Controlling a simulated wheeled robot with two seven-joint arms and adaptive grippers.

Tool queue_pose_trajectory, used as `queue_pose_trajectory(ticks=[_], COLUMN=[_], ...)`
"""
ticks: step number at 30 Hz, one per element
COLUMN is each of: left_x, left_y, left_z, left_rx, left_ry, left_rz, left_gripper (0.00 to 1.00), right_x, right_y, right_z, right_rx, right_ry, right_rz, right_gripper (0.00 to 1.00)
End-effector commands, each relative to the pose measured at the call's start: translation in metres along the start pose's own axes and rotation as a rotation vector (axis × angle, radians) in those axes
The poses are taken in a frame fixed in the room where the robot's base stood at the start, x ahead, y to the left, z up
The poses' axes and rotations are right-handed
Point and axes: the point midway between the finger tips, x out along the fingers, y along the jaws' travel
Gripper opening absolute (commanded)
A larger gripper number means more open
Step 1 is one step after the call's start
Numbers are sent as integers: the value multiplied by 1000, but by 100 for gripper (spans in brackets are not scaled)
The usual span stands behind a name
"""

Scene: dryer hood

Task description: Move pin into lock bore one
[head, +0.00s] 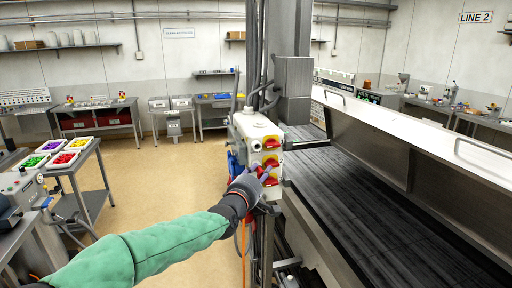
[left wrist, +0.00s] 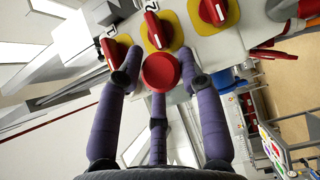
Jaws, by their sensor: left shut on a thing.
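A light grey switch box (head: 250,128) carries a column of red rotary handles on yellow plates. In the left wrist view, the handle near label 1 (left wrist: 116,52) is partly behind a finger. The handle near label 2 (left wrist: 155,31) and another handle (left wrist: 213,11) show beside it. My left gripper (head: 262,176) is at the lower handles, its fingers pointing at the box. In the left wrist view, its purple fingers (left wrist: 158,85) are shut around a round red pin head (left wrist: 161,71). The pin's shaft and the lock bores are hidden. My right gripper is out of view.
A long dark conveyor bed (head: 390,195) under a raised steel hood (head: 400,125) lies right of the box. A cart with trays of coloured pieces (head: 67,158) stands at the left. The floor (head: 180,180) between is clear.

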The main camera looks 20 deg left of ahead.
Motion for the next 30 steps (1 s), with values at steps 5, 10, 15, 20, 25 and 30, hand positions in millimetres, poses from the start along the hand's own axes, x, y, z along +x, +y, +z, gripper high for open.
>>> queue_pose_trajectory(ticks=[5,10,15,20,25,30], left_x=[-1,-4,-8,-11,-14,-18], left_y=[-5,-6,-7,-7,-7,-4], left_z=[3,7,10,13,15,16], left_rx=[0,-1,0,-1,0,-1], left_ry=[-4,-6,-7,-7,-7,-4], left_rz=[-9,-12,-13,-14,-14,-8], left_gripper=[0,0,0,0,0,0], right_x=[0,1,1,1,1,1], right_y=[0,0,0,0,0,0], right_z=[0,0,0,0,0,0], right_rx=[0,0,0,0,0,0], right_ry=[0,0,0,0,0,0], right_rz=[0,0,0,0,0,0], right_gripper=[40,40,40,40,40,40])
